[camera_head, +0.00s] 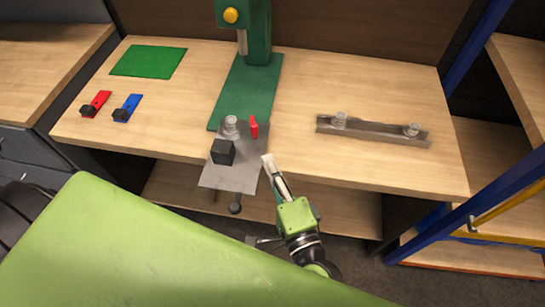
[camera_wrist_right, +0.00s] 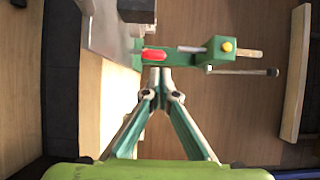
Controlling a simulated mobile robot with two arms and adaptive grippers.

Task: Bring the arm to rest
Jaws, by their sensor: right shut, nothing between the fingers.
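My right gripper (camera_head: 268,162) is low in the middle of the head view, at the front edge of the workbench (camera_head: 350,170). Its fingers are together with nothing between them. In the right wrist view the fingertips (camera_wrist_right: 160,74) meet in front of the green press. In the head view the fingertips show just right of a grey metal plate (camera_head: 232,180) that overhangs the bench front; I cannot tell whether they touch it. My left gripper is not in view.
A green press (camera_head: 258,50) with a yellow knob stands at the back. A black block (camera_head: 222,152) and a red piece (camera_head: 254,127) are by the plate. A metal bar (camera_head: 375,132) lies right; red (camera_head: 97,103) and blue (camera_head: 128,106) clamps and a green mat (camera_head: 148,61) lie left.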

